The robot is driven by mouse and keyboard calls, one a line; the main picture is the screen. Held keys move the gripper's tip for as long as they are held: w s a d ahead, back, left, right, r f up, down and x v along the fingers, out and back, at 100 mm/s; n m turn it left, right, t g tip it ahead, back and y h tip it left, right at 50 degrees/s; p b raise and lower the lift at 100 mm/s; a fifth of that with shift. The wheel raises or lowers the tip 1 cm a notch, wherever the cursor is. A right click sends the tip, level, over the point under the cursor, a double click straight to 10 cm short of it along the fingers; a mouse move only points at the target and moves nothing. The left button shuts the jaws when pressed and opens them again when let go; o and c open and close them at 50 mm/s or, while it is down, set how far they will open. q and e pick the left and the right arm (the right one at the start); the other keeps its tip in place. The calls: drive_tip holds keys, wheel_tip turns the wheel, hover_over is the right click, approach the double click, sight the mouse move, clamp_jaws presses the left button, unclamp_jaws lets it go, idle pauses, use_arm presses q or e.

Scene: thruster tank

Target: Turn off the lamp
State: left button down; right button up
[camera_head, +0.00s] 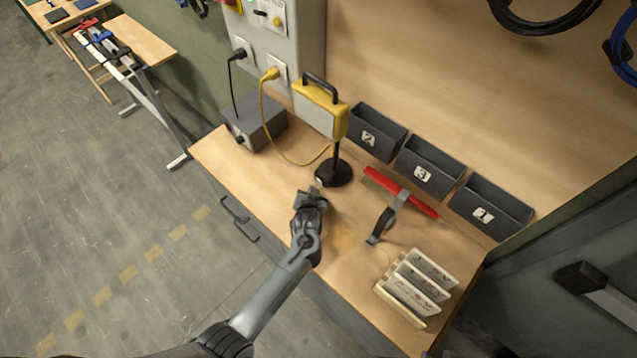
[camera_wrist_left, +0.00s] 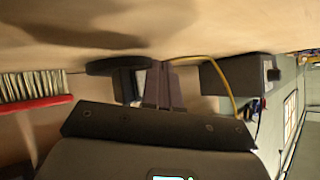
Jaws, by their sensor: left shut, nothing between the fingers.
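The lamp (camera_head: 322,106) is a yellow work light with a black handle on top and a pale front panel. It stands on a round black base (camera_head: 333,173) on the workbench. I cannot tell clearly whether it is lit. A yellow cord (camera_head: 263,108) runs from it to a wall socket. My left gripper (camera_head: 311,194) is shut and empty, just in front of the base, apart from it as far as I can see. In the left wrist view the closed fingers (camera_wrist_left: 164,75) point toward the dark base (camera_wrist_left: 117,66). My right gripper is not in view.
A grey box (camera_head: 256,124) stands left of the lamp on the workbench (camera_head: 262,180). Numbered bins (camera_head: 428,165) line the wall. A red-handled brush (camera_head: 420,206) lies to the right, also in the wrist view (camera_wrist_left: 30,90). Labelled white blocks (camera_head: 415,285) stand at front right.

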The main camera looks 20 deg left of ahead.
use_arm(q)
drive_tip(key=shift+s+a+r+p, duration=0.25)
drive_tip(key=shift+s+p, duration=0.3)
drive_tip(key=shift+p, duration=0.25)
drive_tip(key=shift+s+a+r+p, duration=0.15)
drive_tip(key=shift+s+a+p, duration=0.15)
drive_tip(key=shift+s+p, duration=0.55)
drive_tip(key=shift+s+a+p, duration=0.2)
drive_tip(key=shift+s+p, duration=0.35)
drive_tip(key=shift+s+a, duration=0.1)
drive_tip(key=shift+s, duration=0.3)
